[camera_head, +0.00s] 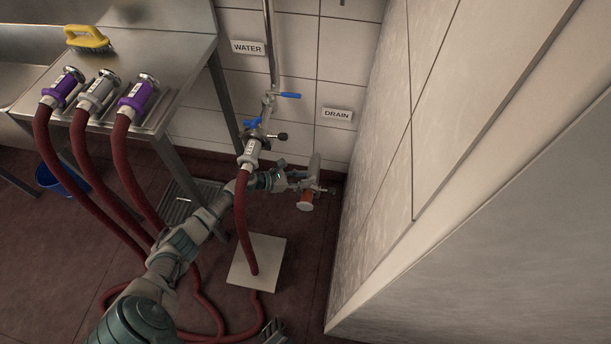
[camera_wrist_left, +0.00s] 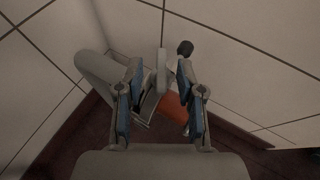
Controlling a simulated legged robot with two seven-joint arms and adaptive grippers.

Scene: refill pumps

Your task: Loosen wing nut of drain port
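The drain port stands low by the wall corner, under the DRAIN sign (camera_head: 337,115). Its orange cap (camera_head: 305,200) faces down and shows in the left wrist view (camera_wrist_left: 175,107), partly hidden by a finger. A thin upright grey piece (camera_wrist_left: 161,68), apparently the wing nut, stands between my left gripper's fingers. My left gripper (camera_head: 292,180) reaches the port from the left. Its two fingers are apart, one on each side of the grey piece; I cannot tell whether they touch it. Part of my right gripper (camera_head: 275,333) seems to show at the bottom edge, mostly cut off.
The water pipe with blue valve handles (camera_head: 290,95) and a connected red hose (camera_head: 242,225) stands just left of the port. A white wall block (camera_head: 450,200) closes the right side. Several hose ends lie on the steel table (camera_head: 150,50). A black knob (camera_wrist_left: 184,48) is beside the port.

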